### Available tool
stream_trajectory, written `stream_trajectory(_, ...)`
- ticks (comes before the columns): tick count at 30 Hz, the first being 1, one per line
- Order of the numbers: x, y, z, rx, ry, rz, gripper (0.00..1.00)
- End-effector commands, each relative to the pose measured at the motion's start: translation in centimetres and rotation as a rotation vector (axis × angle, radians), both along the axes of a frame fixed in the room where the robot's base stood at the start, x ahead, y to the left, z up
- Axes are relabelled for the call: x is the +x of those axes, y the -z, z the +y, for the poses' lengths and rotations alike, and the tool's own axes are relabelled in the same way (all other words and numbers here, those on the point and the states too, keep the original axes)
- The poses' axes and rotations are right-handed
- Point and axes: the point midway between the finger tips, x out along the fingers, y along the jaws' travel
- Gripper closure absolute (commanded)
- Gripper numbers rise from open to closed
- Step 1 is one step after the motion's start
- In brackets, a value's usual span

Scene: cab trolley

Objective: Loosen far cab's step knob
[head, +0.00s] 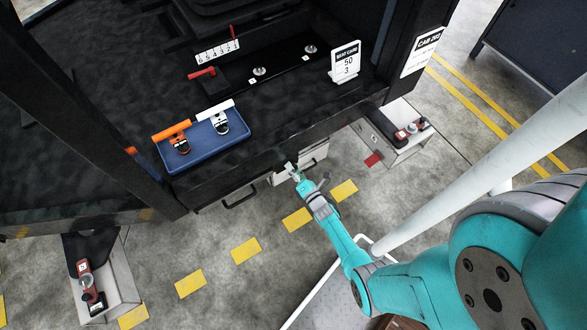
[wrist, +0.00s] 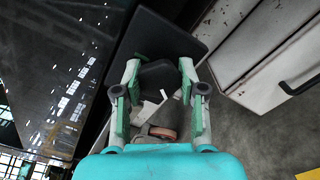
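My gripper (head: 291,168) is at the lower edge of the dark cab, next to a pale step box (head: 312,158). In the wrist view its two fingers (wrist: 159,78) stand apart. A dark, rounded block that may be the step knob (wrist: 160,76) shows between or just beyond them, in front of a black plate (wrist: 168,38). I cannot tell whether the fingers touch it. A reddish round part (wrist: 162,132) and a white piece lie below it, between the fingers. In the head view my gripper hides this area.
The cab floor holds a blue tray (head: 205,152) with orange-handled and white-handled pieces, a red lever (head: 202,72) and a "50 3" card (head: 346,62). A "CAB 202" sign (head: 422,50) is on the post. Step boxes stand right (head: 405,155) and lower left (head: 118,275). A pale railing (head: 470,165) is close to my arm.

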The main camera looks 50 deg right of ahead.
Motion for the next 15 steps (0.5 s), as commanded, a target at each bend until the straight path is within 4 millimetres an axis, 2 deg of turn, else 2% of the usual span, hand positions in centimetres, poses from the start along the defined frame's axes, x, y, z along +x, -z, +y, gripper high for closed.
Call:
stream_trajectory(1,0.02,0.03,0.06,0.0,-0.002,0.001,0.45)
stream_trajectory(3,0.01,0.03,0.04,0.0,-0.001,0.001,0.34)
stream_trajectory(15,-0.6,0.02,0.13,0.001,0.001,-0.001,0.34)
